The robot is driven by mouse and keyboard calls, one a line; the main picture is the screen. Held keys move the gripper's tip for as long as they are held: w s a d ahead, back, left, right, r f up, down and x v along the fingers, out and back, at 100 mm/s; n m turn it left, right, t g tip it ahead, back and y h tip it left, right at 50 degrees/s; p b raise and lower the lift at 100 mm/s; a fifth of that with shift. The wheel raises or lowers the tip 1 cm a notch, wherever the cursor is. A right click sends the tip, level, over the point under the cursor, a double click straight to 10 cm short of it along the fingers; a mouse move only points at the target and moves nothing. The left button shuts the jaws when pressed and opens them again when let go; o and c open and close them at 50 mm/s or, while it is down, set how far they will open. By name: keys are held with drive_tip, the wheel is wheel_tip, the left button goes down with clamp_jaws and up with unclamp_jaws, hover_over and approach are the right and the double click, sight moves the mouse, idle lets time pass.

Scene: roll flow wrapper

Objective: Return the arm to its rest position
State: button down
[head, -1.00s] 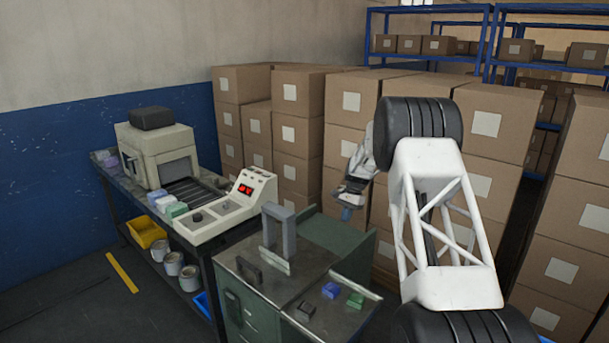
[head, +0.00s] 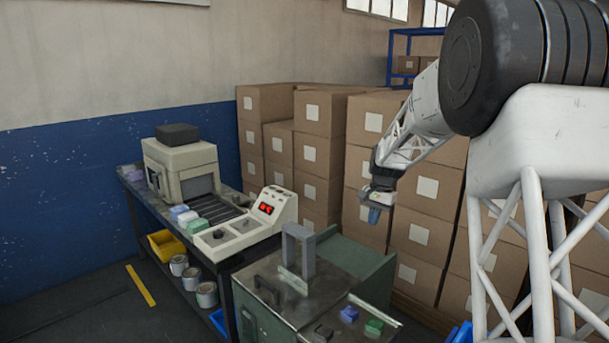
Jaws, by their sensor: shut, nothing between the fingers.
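My gripper (head: 375,214) hangs at the end of my white lattice arm, right of the picture's middle. It points down in front of the stacked cardboard boxes, above and behind the right part of the green machine. Its fingers are small in view, shut and empty. The green roll flow wrapper (head: 335,268) has a metal top with a grey upright frame (head: 300,250) and a dark handle (head: 267,289). My gripper is apart from all of these.
A bench at left carries a beige machine (head: 184,165), a control box with red display (head: 255,222) and several coloured packs (head: 189,218). A blue block (head: 348,314) and a green block (head: 374,327) lie at the front. Box stacks (head: 318,160) stand behind.

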drive_tip(key=s+a+r+n+t+h, duration=0.15)
drive_tip(key=s+r, duration=0.35)
drive_tip(key=s, duration=0.9)
drive_tip(key=s+a+r+n+t, duration=0.15)
drive_tip(key=s+r, duration=0.35)
drive_tip(key=s, duration=0.8)
drive_tip(key=s+f+n+t, duration=0.1)
drive_tip(key=s+f+n, duration=0.2)
drive_tip(key=s, duration=2.2)
drive_tip(key=shift+s+f+h, duration=0.35)
drive_tip(key=shift+s+f, duration=0.05)
drive_tip(key=shift+f, duration=0.3)
